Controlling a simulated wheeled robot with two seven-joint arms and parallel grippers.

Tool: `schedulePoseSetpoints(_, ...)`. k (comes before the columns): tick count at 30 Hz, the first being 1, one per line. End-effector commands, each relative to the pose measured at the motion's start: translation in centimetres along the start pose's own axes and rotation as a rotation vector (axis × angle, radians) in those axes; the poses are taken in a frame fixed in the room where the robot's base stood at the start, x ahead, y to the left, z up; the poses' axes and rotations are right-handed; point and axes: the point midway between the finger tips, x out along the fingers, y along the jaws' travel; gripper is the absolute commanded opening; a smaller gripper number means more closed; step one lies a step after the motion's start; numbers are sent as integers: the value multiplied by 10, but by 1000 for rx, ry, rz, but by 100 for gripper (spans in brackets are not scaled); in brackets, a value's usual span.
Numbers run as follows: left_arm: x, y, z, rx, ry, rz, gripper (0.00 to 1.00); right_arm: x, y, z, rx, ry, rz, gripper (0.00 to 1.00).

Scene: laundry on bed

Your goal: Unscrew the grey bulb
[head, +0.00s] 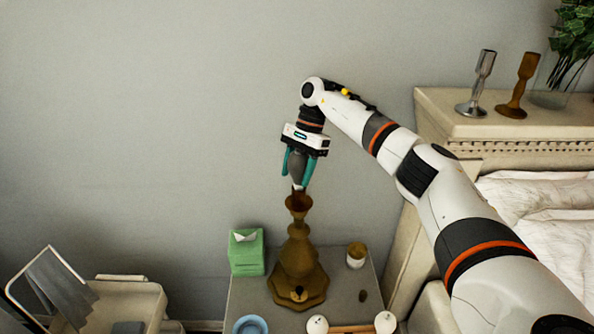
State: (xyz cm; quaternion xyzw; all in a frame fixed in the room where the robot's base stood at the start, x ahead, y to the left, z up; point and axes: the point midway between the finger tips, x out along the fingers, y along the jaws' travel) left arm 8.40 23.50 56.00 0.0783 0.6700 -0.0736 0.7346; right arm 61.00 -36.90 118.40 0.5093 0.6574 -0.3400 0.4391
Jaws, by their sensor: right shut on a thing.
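The grey bulb (298,168) is between the teal fingers of my right gripper (298,180), which is shut on it. The gripper points down, and the bulb is right above the brown lamp base (298,250). The lower end of the bulb is close to the socket at the top of the base; I cannot tell whether it touches. The lamp base stands upright on the grey nightstand (240,294). My left gripper is not in view.
A green tissue box (246,255), a small white-and-brown cup (356,256), a blue dish (250,326) and a wooden bar with white ends (350,328) surround the base. Two candlesticks (478,85) (517,88) stand on the headboard (440,112). The bed (545,215) is at right.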

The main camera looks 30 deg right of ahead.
Motion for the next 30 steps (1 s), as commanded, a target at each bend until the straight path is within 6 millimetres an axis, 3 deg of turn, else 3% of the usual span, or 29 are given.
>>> schedulePoseSetpoints(6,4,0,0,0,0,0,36,1,-1,0,-180,-1,-76,30)
schedulePoseSetpoints(17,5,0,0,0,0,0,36,1,-1,0,-217,0,-91,30)
schedulePoseSetpoints(18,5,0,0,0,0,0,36,0,-1,0,-235,-1,-98,55)
schedulePoseSetpoints(22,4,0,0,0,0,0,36,0,-2,0,-231,-1,-96,76)
schedulePoseSetpoints(30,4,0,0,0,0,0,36,0,-2,0,-230,-1,-95,79)
